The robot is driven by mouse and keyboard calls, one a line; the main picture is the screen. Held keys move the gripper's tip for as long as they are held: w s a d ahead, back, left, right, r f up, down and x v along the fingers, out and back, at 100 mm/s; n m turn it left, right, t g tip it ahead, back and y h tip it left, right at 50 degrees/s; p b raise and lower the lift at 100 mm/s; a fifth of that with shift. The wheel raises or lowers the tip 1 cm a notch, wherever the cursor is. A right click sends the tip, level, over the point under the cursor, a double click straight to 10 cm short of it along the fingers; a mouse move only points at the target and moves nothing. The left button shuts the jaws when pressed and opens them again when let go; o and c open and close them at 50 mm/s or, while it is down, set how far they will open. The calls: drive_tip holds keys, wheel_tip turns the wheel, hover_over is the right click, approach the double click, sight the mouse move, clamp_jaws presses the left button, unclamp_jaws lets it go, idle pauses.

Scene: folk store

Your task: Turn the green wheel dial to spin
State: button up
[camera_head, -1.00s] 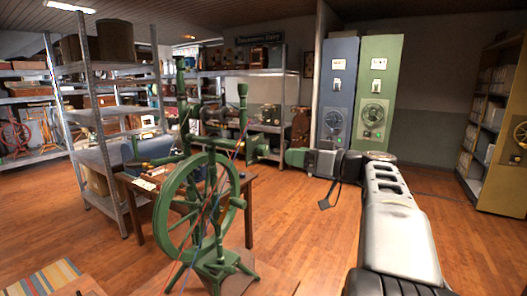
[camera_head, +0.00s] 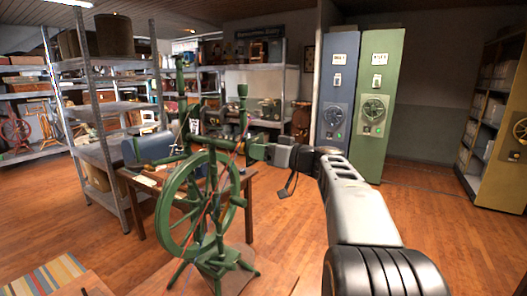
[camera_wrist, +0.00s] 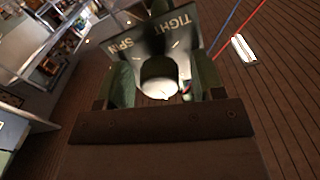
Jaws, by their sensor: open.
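The green spinning wheel (camera_head: 190,205) stands upright at the centre left in the head view. In the wrist view, a dark green plate (camera_wrist: 142,43) carries the white words SPIN on the left and TIGHT on the right. In the head view my gripper (camera_head: 252,150) is at the wheel's right upright, and the dial is hidden there.
A wooden table (camera_head: 135,215) stands behind the wheel, with a metal shelf (camera_head: 105,130) at left. Blue (camera_head: 338,95) and green (camera_head: 378,110) cabinets stand at the back. Red and blue strands show near the dial. The floor at right is clear.

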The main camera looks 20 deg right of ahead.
drive_tip(key=shift+c, duration=0.2)
drive_tip(key=c, duration=0.9)
